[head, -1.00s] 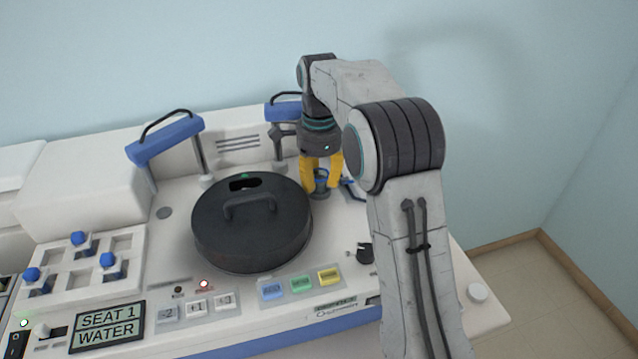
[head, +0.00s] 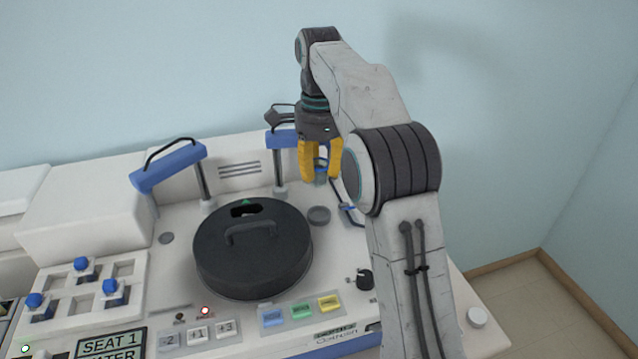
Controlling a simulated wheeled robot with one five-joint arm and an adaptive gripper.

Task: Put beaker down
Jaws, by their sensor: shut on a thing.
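My gripper (head: 320,177) points down with its yellow fingers shut on a small bluish beaker (head: 321,168). The beaker looks upright and hangs above the machine's white deck, apart from it. The fingers hide its sides.
Two blue-handled posts stand at the back, one at left (head: 169,166) and one behind my gripper (head: 281,139). A black knob (head: 365,279) and coloured buttons (head: 301,311) lie in front.

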